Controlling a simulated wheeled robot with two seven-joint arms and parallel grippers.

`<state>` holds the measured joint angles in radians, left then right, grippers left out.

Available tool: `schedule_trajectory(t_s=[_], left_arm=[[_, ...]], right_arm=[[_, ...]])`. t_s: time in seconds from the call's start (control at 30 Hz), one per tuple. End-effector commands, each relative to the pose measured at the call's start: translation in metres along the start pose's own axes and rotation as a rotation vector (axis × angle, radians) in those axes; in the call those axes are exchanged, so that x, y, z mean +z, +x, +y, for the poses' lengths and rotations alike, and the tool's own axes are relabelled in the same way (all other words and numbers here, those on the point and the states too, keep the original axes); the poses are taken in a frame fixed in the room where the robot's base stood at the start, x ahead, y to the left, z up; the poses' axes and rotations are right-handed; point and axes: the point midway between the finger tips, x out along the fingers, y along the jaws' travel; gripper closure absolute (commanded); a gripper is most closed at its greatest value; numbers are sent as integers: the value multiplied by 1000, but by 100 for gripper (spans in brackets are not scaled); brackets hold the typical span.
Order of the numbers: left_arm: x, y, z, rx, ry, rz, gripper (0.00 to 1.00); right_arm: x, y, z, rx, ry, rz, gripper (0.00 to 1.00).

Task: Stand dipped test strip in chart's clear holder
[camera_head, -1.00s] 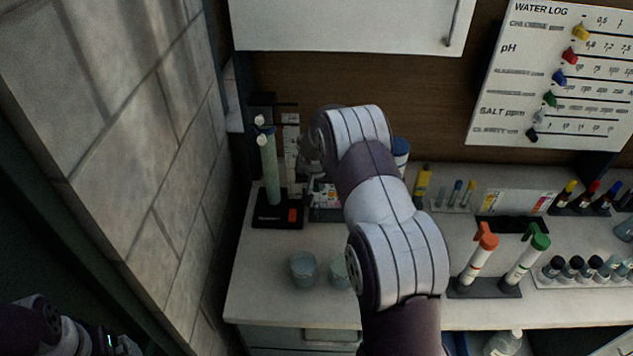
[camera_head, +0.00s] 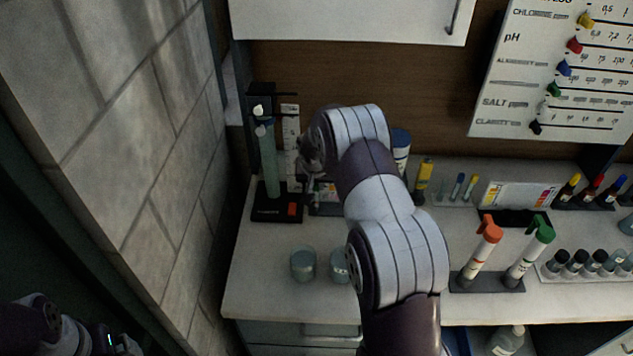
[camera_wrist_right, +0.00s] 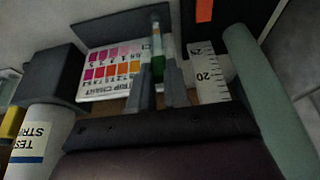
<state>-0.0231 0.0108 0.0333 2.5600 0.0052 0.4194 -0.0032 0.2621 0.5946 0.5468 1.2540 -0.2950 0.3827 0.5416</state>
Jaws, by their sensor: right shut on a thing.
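My right gripper shows in the right wrist view (camera_wrist_right: 163,84), its two fingers shut on a narrow upright strip (camera_wrist_right: 157,66) with white and green parts. The strip chart (camera_wrist_right: 108,76), with rows of pink, red and orange squares, lies just left of the fingers. I cannot make out the clear holder or whether the strip touches it. In the head view my right forearm hides most of the chart (camera_head: 326,196) and the fingers. Only part of my left arm shows at the lower left, without its fingers.
A white test strip bottle (camera_wrist_right: 38,140) stands left of the gripper. A ruler (camera_wrist_right: 207,76) and pale green cylinder (camera_wrist_right: 262,88) stand close on its right. Two clear cups (camera_head: 303,264) (camera_head: 340,266) stand in front. Two capped tubes (camera_head: 482,250) (camera_head: 530,250) stand right of my arm.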

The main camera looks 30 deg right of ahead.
Motion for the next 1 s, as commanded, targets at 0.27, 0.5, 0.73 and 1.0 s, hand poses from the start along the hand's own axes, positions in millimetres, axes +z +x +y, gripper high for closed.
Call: schedule_trajectory(t_s=[0.27,0.5,0.73,1.0], left_arm=[[0,4,0,0,0,0,7],[1,6,0,0,0,0,7],[1,9,0,0,0,0,7],[1,8,0,0,0,0,7]], right_arm=[[2,4,0,0,0,0,100],[3,7,0,0,0,0,100],[4,9,0,0,0,0,100],[4,8,0,0,0,0,54]])
